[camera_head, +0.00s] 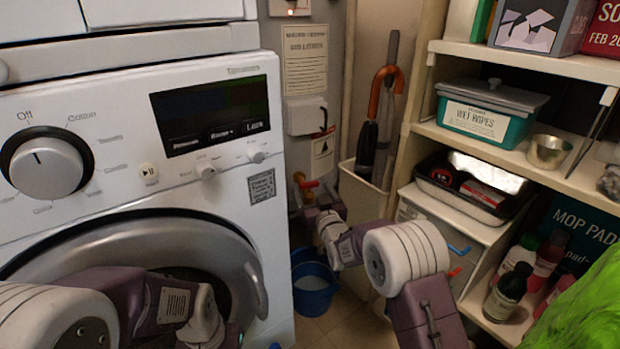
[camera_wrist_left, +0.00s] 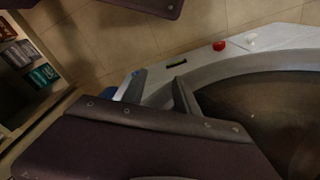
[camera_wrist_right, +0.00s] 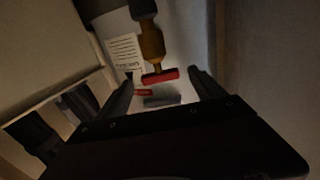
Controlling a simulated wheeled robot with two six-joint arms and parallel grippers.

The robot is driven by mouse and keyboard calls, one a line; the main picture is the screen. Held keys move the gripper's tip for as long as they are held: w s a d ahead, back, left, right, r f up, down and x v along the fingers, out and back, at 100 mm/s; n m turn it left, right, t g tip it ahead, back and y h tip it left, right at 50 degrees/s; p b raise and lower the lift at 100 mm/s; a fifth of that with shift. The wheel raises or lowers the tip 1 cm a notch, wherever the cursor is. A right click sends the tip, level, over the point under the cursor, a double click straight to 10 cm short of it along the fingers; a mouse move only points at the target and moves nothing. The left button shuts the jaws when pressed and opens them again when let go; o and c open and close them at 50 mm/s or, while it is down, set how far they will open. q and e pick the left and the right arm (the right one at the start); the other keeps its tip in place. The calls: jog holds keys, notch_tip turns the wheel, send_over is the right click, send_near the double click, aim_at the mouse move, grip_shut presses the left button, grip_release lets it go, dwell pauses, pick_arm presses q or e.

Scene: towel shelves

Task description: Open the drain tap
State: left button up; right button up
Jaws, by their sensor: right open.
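A brass tap (camera_head: 298,186) with a red lever handle (camera_head: 308,184) is on the wall right of the washing machine. In the right wrist view, the brass body (camera_wrist_right: 151,42) hangs down to the red handle (camera_wrist_right: 160,76), which lies crosswise between my fingertips. My right gripper (camera_head: 311,198) is at the tap in the head view. Its fingers (camera_wrist_right: 161,77) are apart, with gaps visible beside the handle. My left gripper is low in front of the machine's door, its fingertips hard to see in the head view. In the left wrist view its fingers (camera_wrist_left: 159,78) are apart and empty.
The white washing machine (camera_head: 215,180) fills the left. A blue bucket (camera_head: 315,290) stands on the floor below the tap. Umbrellas stand in a holder (camera_head: 362,185) behind my right arm. Loaded shelves (camera_head: 480,150) close off the right. A red knob (camera_wrist_left: 219,45) shows in the left wrist view.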

aim_at(309, 188)
jog(key=shift+w+a+f+b, duration=0.2)
jog(key=shift+w+f+b, duration=0.1)
jog(key=shift+w+b, duration=0.45)
jog(key=shift+w+a+r, duration=0.15)
jog(key=shift+w+a, duration=0.05)
jog(key=shift+w, duration=0.45)
jog(key=c, duration=1.4)
jog(key=shift+o, duration=0.2)
